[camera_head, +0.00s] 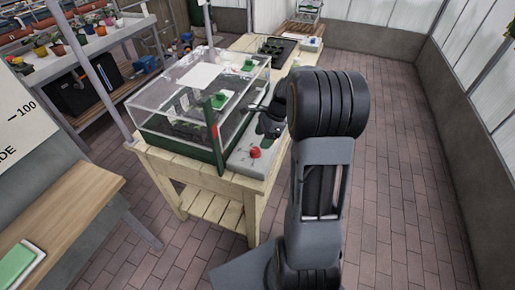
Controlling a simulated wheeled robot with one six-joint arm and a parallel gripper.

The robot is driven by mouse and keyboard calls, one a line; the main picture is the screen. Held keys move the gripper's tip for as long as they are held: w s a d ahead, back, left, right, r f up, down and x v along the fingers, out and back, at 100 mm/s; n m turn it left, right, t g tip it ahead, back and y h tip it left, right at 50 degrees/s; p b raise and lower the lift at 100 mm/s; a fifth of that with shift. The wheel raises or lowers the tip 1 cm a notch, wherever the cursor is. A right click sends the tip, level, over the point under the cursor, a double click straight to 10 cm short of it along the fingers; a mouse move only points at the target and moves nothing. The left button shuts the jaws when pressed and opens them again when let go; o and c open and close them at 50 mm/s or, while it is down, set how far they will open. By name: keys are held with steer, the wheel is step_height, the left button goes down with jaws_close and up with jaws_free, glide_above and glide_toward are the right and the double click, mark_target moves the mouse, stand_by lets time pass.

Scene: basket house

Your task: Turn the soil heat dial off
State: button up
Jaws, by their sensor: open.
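A red knob (255,152) sits near the front end of a grey control strip (240,162) beside a clear-lidded propagator box (175,140) on a wooden table. No label can be read, so I cannot tell whether this knob is the soil heat dial. My gripper (259,115) is open over the strip, behind the red knob in the picture and apart from it. Something dark green shows close under the gripper, partly hidden by it. My arm hides the right side of the table.
The wooden table (225,183) also holds a black seed tray (273,47) at the back. A wooden bench (60,205) with a green pad (15,264) is at lower left. Potted plants stand on a shelf (95,52) at upper left. Brick floor (410,190) is clear on the right.

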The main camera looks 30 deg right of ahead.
mark_target(256, 149)
steer(key=shift+x, duration=2.9)
steer(key=c, duration=0.9)
